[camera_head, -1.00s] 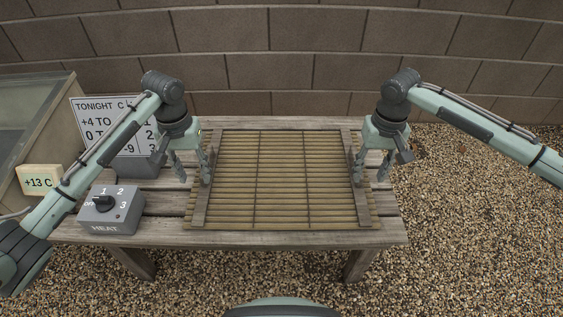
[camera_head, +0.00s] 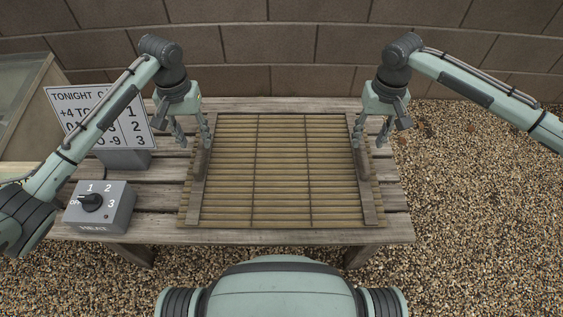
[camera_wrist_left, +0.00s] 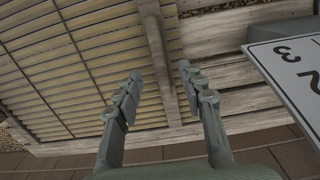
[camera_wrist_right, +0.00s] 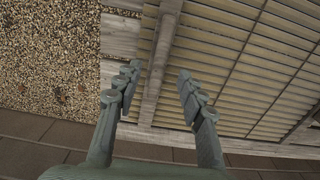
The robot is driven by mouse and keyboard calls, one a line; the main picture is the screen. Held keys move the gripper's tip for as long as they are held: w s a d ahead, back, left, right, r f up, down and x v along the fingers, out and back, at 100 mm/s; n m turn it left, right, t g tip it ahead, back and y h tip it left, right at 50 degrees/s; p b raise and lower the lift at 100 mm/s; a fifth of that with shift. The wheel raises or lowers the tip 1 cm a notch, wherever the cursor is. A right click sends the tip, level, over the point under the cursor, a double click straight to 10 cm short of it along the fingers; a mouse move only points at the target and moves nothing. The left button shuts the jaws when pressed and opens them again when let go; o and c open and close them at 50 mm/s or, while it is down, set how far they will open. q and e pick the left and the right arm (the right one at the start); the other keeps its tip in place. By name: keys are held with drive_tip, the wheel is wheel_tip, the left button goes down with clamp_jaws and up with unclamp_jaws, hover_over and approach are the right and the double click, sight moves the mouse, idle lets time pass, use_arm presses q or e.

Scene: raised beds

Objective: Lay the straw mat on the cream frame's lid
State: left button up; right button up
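The straw mat (camera_head: 284,170), tan slats with a wooden batten along each side, lies flat on the wooden bench. The cream frame (camera_head: 22,88) shows only in part at the head view's left edge, its lid grey and glassy. My left gripper (camera_head: 194,143) is open above the mat's left batten near its far end; the left wrist view shows the batten (camera_wrist_left: 160,60) beyond the spread fingers. My right gripper (camera_head: 369,138) is open above the right batten, which shows in the right wrist view (camera_wrist_right: 158,60). No contact with the mat is clear.
A grey heat control box (camera_head: 100,205) and a sign board (camera_head: 100,118) stand left of the mat, the sign near my left arm. A block wall (camera_head: 290,50) rises behind the bench (camera_head: 300,237). Gravel (camera_head: 470,200) lies open to the right.

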sight(199, 151)
use_arm(q)
wheel_tip(199, 151, down, 7)
drive_tip(key=shift+r, duration=0.2)
use_arm(e)
wheel_tip(199, 151, down, 7)
drive_tip(key=shift+r, duration=0.2)
use_arm(q)
drive_tip(key=shift+c, duration=0.3)
use_arm(e)
drive_tip(key=shift+c, duration=0.3)
use_arm(q)
clamp_jaws()
use_arm(e)
clamp_jaws()
use_arm(q)
drive_tip(key=shift+r, duration=0.1)
use_arm(e)
drive_tip(key=shift+r, duration=0.1)
